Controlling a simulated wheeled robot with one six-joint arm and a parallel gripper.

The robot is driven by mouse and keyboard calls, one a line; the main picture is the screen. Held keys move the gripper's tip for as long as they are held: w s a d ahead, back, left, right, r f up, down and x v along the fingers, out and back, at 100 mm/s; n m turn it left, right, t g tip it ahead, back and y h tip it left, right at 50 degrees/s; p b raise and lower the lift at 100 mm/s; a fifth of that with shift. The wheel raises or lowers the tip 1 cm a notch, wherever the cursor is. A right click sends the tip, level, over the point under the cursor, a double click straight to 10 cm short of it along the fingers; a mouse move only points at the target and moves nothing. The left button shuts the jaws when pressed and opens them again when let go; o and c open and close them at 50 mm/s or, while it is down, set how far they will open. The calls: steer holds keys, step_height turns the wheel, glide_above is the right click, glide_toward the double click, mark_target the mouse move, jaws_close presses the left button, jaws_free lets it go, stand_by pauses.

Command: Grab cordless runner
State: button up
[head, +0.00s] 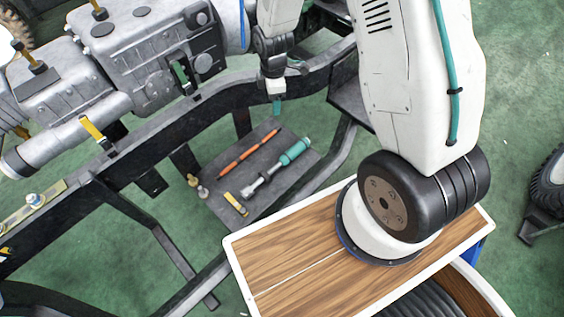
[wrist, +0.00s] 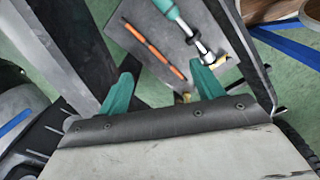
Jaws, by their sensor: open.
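The cordless runner (head: 294,152) lies on a dark grey tray (head: 226,180) in the head view, with a teal handle and a silver shaft and head pointing down-left. It also shows in the wrist view (wrist: 184,29) at the top, teal handle partly cut off by the frame's edge. My gripper (head: 277,107) is above the tray's far edge in the head view, up-left of the teal handle and apart from it. In the wrist view my gripper (wrist: 162,88) has its two teal fingers spread wide, with nothing between them. The runner lies beyond the fingertips.
An orange-red rod (head: 248,147) lies beside the runner on the tray. A small yellow piece (head: 236,203) and brass fittings (head: 203,191) are near the tray's left edge. Dark chassis rails (head: 150,128) and a grey engine block (head: 158,45) stand close at the left.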

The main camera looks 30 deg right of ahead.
step_height(320, 180, down, 10)
steer(key=n, duration=0.6)
glide_above(282, 160)
steer(key=f, duration=1.3)
steer(key=shift+s+a+f, duration=0.1)
steer(key=shift+a+f, duration=0.1)
steer(key=shift+a, duration=0.2)
steer(key=f, duration=0.8)
steer(key=shift+d+f, duration=0.1)
steer(key=shift+d, duration=0.25)
jaws_close()
steer(key=shift+w, duration=0.2)
